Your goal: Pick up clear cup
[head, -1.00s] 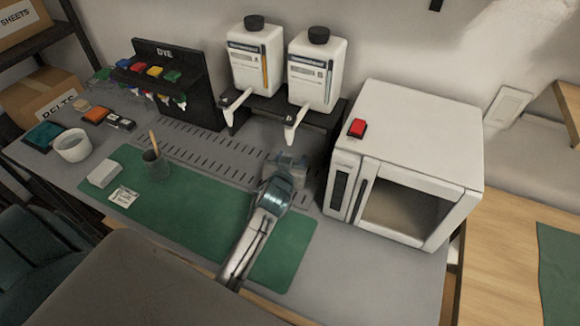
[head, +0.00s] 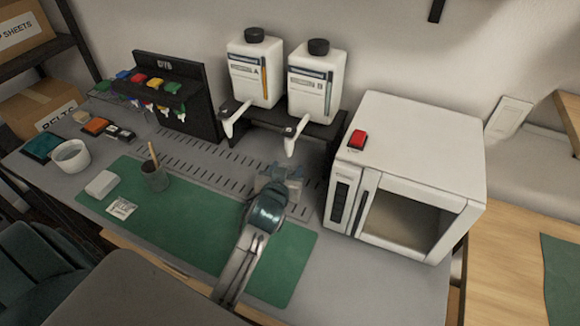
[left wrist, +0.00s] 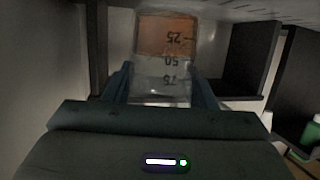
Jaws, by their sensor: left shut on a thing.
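The clear cup (left wrist: 163,68) shows in the left wrist view, with the marks 25, 50 and 75 on its wall and an orange-brown part at its far end in the picture. My left gripper (left wrist: 160,92) has one finger on each side of the cup and is shut on it. In the head view my left gripper (head: 280,178) is low over the grey bench, just past the green mat and in front of the bottle stand. There the cup is hard to make out among the fingers. My right gripper is not in view.
Two white bottles (head: 254,75) (head: 316,85) stand on a black stand (head: 262,116) with spouts hanging over the bench. A white oven (head: 405,175) is close on the right. A dark cup with a stick (head: 154,178) stands on the green mat (head: 195,220), which is otherwise mostly clear.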

